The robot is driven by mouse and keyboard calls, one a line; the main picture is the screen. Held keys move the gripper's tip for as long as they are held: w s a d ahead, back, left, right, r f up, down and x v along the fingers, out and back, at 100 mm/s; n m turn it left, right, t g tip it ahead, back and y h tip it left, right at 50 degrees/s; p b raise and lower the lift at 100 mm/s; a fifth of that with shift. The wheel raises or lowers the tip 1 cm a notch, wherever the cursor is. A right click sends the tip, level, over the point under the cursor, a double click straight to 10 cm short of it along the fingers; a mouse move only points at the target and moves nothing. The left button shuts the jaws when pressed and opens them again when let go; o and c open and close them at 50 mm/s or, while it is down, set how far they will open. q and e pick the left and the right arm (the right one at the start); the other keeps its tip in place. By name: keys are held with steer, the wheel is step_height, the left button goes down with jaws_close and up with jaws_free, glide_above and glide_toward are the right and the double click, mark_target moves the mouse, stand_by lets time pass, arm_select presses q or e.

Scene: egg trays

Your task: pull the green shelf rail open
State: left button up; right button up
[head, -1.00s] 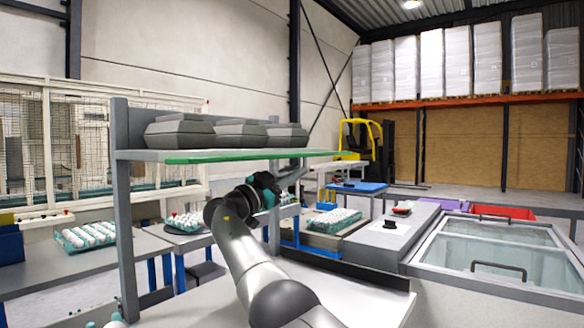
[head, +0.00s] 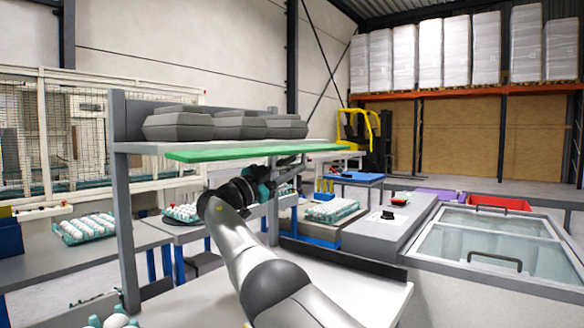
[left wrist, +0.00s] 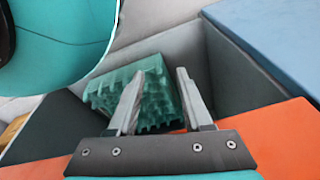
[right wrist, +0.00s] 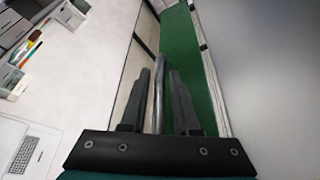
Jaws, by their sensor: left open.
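The green shelf rail (head: 250,153) runs along the front edge of the grey shelf board (head: 140,148) and sticks out from it, its flat green face showing. In the right wrist view, the green rail (right wrist: 190,70) is a long strip beyond the fingers. My right gripper (head: 298,162) is at the rail's right part, from below. In its wrist view, the right gripper (right wrist: 160,75) has its fingers on both sides of a thin grey bar at the rail, close against it. My left gripper (left wrist: 160,75) is open and empty, with stacked teal trays (left wrist: 160,95) beyond its fingertips.
Dark grey egg boxes (head: 180,123) stand on the shelf. A grey post (head: 124,220) holds its left end. Below is a white table (head: 200,300). Egg trays (head: 88,227) stand on a table at left. A glass-lidded chest (head: 490,240) is at right.

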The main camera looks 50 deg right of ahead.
steer(key=shift+o, duration=1)
steer(key=shift+d, duration=0.15)
arm_select(q)
steer(key=shift+s+a+f+p, duration=0.15)
steer(key=shift+a+f+p, duration=0.15)
steer(key=shift+a, duration=0.15)
arm_select(e)
steer(key=v, duration=1.5)
arm_select(q)
steer(key=shift+s, duration=0.2)
steer(key=shift+s, duration=0.1)
arm_select(e)
steer(key=shift+f, duration=0.1)
